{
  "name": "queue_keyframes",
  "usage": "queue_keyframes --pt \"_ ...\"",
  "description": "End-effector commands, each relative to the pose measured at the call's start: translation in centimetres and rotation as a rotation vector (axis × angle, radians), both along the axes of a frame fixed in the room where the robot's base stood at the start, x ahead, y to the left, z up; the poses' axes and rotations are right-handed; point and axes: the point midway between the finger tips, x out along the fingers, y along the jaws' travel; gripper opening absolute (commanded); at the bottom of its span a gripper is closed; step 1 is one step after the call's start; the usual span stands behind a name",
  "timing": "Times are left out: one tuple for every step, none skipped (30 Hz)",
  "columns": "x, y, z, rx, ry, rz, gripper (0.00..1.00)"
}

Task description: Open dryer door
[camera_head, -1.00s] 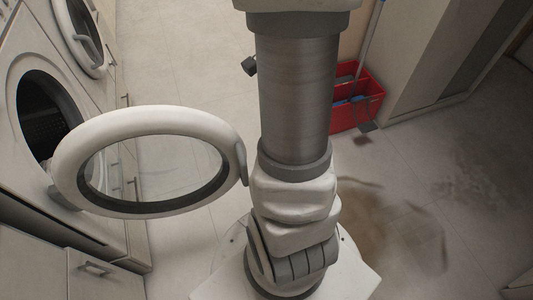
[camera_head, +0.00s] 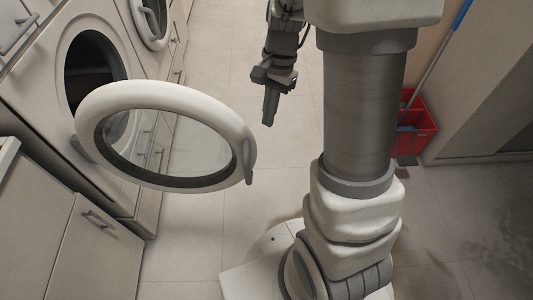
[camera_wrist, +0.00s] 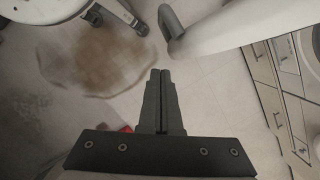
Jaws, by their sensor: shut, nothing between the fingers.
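A front-loading machine with a dark round opening (camera_head: 92,68) stands at the left in the head view. Its round white door (camera_head: 95,112) is swung wide open, with a clear window and a grey handle (camera_head: 248,160) on its free edge. My gripper (camera_head: 268,122) is shut and empty, pointing down beyond the door and to its right, apart from it. In the wrist view my gripper (camera_wrist: 160,75) shows its fingers together, and the door's rim (camera_wrist: 230,28) and handle (camera_wrist: 171,22) lie just past the fingertips.
A second machine with a round door (camera_head: 150,20) stands farther back. Cabinets (camera_head: 88,245) with bar handles line the left side. A red bucket (camera_head: 418,128) with a mop stands at the right. Tiled floor (camera_head: 195,235) is clear between; a brown stain (camera_wrist: 85,60) shows in the wrist view.

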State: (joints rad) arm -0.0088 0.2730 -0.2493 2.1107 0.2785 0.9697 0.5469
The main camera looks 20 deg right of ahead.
Motion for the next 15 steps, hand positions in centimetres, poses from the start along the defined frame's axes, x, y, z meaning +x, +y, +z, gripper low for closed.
queue_keyframes --pt "0.0 0.2 -0.2 0.001 0.001 0.006 0.0" --pt "0.0 0.2 -0.4 0.0 0.002 0.008 0.0" --pt "-0.1 0.3 -0.8 0.001 0.003 0.009 0.0" --pt "-0.1 0.4 -1.1 0.0 0.004 0.008 0.0" --pt "-0.2 0.4 -1.5 0.001 0.004 0.008 0.0" --pt "-0.3 0.5 -2.2 0.001 0.004 0.007 0.0" --pt "-0.4 0.6 -2.7 0.001 0.004 0.007 0.0" --pt "-0.5 0.8 -3.3 0.001 0.004 0.006 0.0" --pt "-0.6 0.9 -4.2 0.001 0.004 0.006 0.0" --pt "-0.7 1.0 -4.8 0.001 0.005 0.007 0.0" --pt "-0.8 1.2 -5.5 0.001 0.006 0.007 0.0" --pt "-0.9 1.3 -6.4 0.001 0.004 0.007 0.0" --pt "-1.0 1.5 -7.0 0.001 0.005 0.006 0.0" --pt "-1.1 1.6 -7.7 0.001 0.004 0.006 0.0" --pt "-1.2 1.8 -8.5 0.001 0.005 0.005 0.0"
